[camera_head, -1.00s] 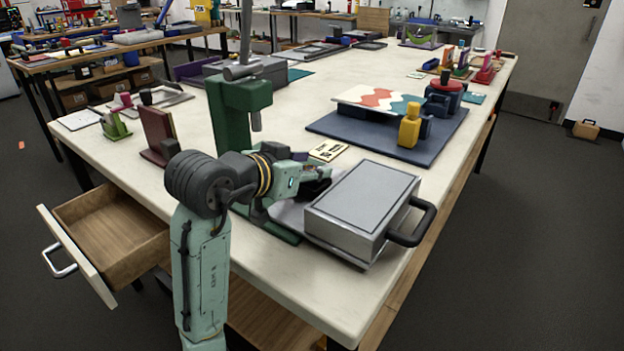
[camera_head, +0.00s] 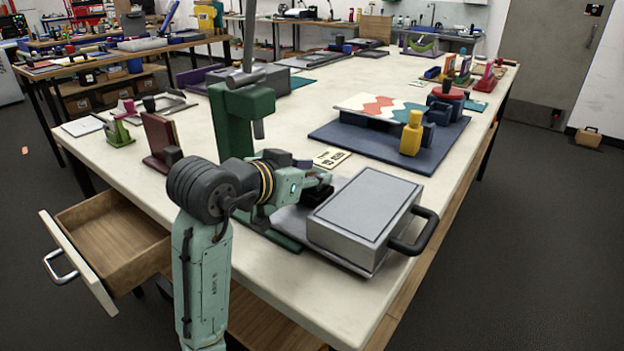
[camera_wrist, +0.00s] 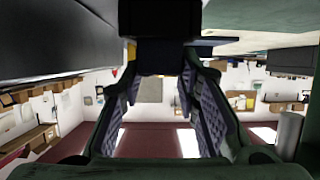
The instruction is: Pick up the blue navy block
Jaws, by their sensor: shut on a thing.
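My gripper (camera_wrist: 160,68) is shut on a dark navy block (camera_wrist: 159,56), which shows between the fingertips at the top of the wrist view. In the head view my gripper (camera_head: 318,190) is low over the table, between the green press and the grey metal box. The held block is small and dark there, and hard to separate from the fingers. I cannot tell whether it touches the surface below. Another blue block (camera_head: 429,134) stands beside a yellow figure on the blue mat.
The grey box (camera_head: 366,215) with a black handle stands close right of my gripper. The green press (camera_head: 240,115) stands close left. A blue mat (camera_head: 350,133) with a patterned board lies behind. An open drawer (camera_head: 115,235) juts out at left.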

